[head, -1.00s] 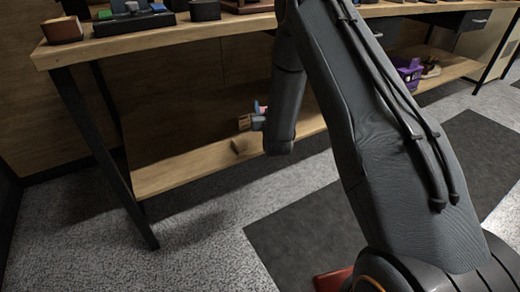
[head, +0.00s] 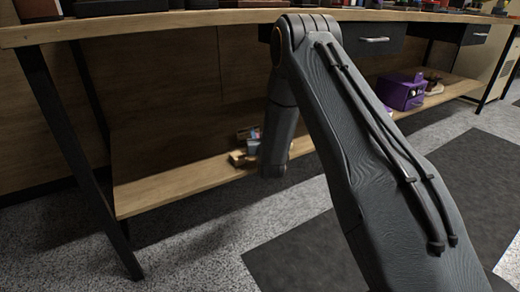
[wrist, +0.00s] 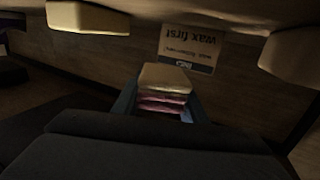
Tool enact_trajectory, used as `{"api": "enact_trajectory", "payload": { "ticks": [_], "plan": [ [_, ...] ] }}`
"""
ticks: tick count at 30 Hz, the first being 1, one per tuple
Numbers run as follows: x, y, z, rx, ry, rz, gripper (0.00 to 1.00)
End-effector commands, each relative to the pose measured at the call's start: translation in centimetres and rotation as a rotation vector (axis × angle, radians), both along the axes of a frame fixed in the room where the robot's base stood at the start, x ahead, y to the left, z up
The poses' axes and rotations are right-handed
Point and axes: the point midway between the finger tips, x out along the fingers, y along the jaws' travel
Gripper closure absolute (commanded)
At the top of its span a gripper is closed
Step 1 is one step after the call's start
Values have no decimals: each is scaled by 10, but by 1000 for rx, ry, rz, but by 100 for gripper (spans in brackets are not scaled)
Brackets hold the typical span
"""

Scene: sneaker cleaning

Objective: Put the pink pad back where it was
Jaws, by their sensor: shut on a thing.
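In the wrist view, which is upside down, the pink pad (wrist: 162,103) shows as pink layers with a cream part beyond them. It sits between the two blue-grey fingers of my gripper (wrist: 164,98), which is shut on it. A cream block (wrist: 88,17) stands at the upper left and another (wrist: 292,48) at the upper right, with a gap between them. A card reading "wax first" (wrist: 188,48) shows behind that gap. In the head view my arm hides most of the gripper, and small tan blocks (head: 238,158) show beside it at the lower shelf.
The lower shelf (head: 165,188) is bare at its left end. The bench top (head: 180,25) lies above it, with a drawer (head: 370,39) under it. A purple box (head: 400,92) stands on the shelf at right. A dark table leg (head: 80,150) stands at left.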

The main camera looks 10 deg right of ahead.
Motion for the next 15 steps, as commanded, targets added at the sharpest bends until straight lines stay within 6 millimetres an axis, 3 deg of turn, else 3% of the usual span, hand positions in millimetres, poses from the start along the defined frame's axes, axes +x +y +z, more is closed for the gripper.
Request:
{"api": "enact_trajectory", "payload": {
  "ticks": [11, 15],
  "plan": [
    [1, 0, -50, 0, 1, 0, 83],
    [0, 0, -55, 0, -1, 0, 83]
  ]
}}
